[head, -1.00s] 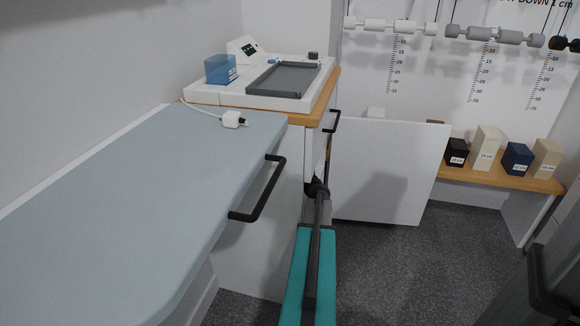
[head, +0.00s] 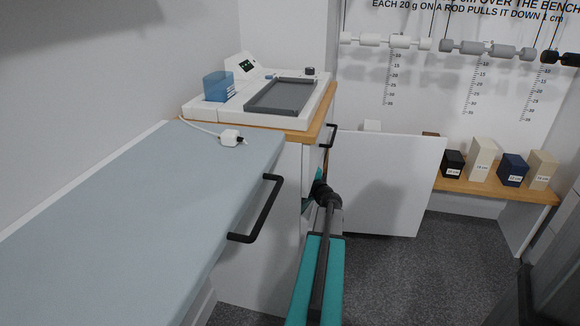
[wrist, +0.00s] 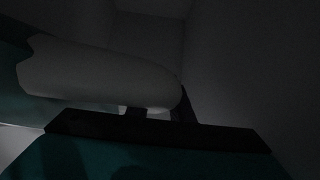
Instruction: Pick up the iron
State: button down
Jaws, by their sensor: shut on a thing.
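My gripper (wrist: 158,112) shows in the dark wrist view as a dark bar with short fingers. It is shut on a pale, smooth, rounded body (wrist: 90,75), apparently the iron, which lies across in front of the fingers. A dim teal area shows at its left, and I cannot tell what it belongs to. The iron cannot be made out in the head view.
A white open panel (head: 385,185) stands right of my arm. A tray machine (head: 283,96) stands behind. Dark floor is free at right.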

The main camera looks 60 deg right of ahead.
jog(key=s+d+p, duration=0.2)
jog(key=s+d, duration=0.2)
jog(key=s, duration=0.8)
jog(key=shift+s, duration=0.35)
jog(key=shift+r, duration=0.1)
